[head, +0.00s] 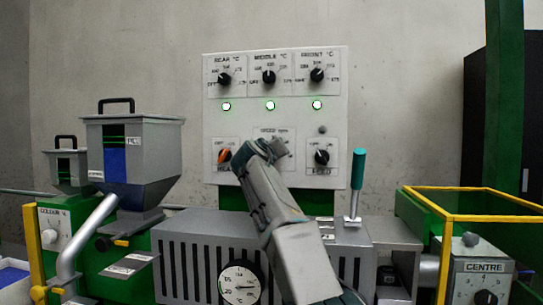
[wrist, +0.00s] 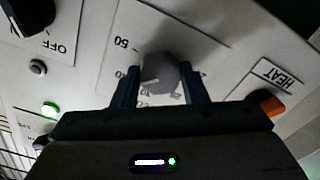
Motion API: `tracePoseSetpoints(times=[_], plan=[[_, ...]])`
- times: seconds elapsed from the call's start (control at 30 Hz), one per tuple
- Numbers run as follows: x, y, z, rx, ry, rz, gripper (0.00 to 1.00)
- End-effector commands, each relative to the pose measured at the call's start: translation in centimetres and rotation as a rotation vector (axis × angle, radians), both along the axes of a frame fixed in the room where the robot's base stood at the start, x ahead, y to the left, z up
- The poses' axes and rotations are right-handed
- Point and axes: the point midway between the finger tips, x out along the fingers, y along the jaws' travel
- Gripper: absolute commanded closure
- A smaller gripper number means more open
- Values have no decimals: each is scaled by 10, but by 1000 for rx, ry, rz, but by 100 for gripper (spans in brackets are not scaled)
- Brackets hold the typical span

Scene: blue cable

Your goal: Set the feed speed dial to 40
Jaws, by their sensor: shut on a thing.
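The grey dial (wrist: 160,72) sits between my two blue fingers in the wrist view. My gripper (wrist: 160,92) is shut on it, one finger at each side. A pale pointer line on the dial points to the left of that view, below the printed 50. A 20 shows below the dial; other numbers are blurred or behind the fingers. In the head view my gripper (head: 264,150) reaches the lower middle of the white control panel (head: 296,120). It hides the dial there; only part of a "SPEED" label shows above.
An orange knob (head: 225,156) marked HEAT is left of my gripper and a black knob (head: 321,157) is right. Three black knobs and lit green lamps (head: 270,105) are above. A teal-handled lever (head: 357,180) stands at lower right, near a yellow-framed guard (head: 445,215).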

Motion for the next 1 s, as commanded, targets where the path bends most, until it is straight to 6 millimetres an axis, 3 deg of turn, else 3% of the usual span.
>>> tracePoseSetpoints(times=[0.27,0.3,0.37,0.77,1.0], plan=[[1,0,-1,0,3,-1,83],[1,0,-2,0,3,-1,55],[1,0,-1,0,3,-1,39],[-5,1,-1,-2,0,0,39],[-37,8,-3,-1,-1,3,39]])
